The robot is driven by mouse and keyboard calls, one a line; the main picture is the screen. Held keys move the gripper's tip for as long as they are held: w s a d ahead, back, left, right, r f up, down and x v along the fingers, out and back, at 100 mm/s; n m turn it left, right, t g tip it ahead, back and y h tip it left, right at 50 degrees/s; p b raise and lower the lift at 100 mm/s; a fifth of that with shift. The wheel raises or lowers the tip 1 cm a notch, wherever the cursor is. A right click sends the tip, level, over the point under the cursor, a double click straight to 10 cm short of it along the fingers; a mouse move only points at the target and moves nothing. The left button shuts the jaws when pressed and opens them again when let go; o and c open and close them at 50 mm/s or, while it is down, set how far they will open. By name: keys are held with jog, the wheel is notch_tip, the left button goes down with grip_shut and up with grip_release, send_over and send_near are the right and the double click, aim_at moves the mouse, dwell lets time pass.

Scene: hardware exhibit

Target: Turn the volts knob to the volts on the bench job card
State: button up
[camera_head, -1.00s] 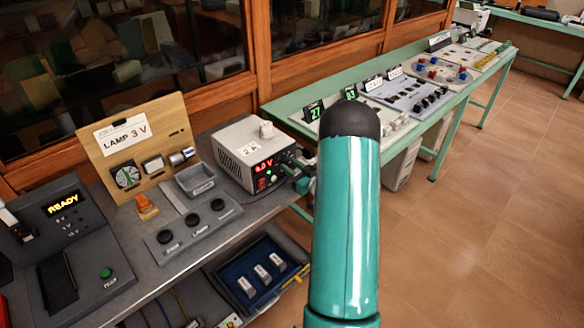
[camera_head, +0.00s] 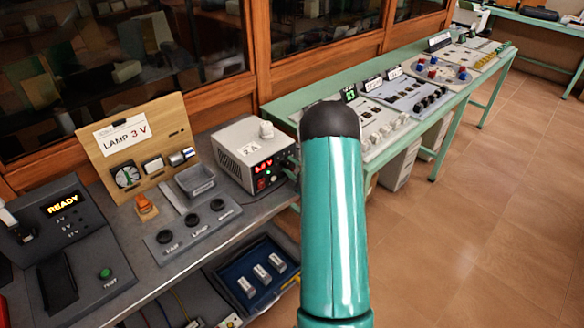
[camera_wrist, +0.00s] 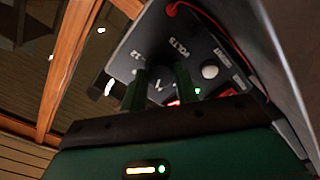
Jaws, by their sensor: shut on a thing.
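The bench job card (camera_head: 123,133) on the wooden board reads "LAMP 3 V". The grey power supply (camera_head: 240,150) stands on the bench, with a red display (camera_head: 263,168) too small to read surely. In the wrist view, the supply's front panel (camera_wrist: 185,48) carries "VOLTS" lettering and a "12" mark. My gripper (camera_wrist: 160,87) is at this panel, its two green fingers shut on the dark volts knob (camera_wrist: 158,87), largely hidden between them. In the head view my arm covers most of the gripper.
A lamp panel (camera_head: 195,222) with several black knobs and a grey tray (camera_head: 195,180) lie left of the supply. A green bench (camera_head: 440,150) with exhibits runs behind my arm.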

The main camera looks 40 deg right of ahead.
jog(key=n, duration=0.5)
jog(key=shift+n, duration=0.3)
jog(key=n, duration=0.5)
jog(key=shift+s, duration=0.1)
jog(key=shift+n, duration=0.3)
jog(key=o, duration=1)
jog(key=s, duration=1.3)
jog(key=shift+s+d, duration=0.2)
jog(key=shift+s, duration=0.15)
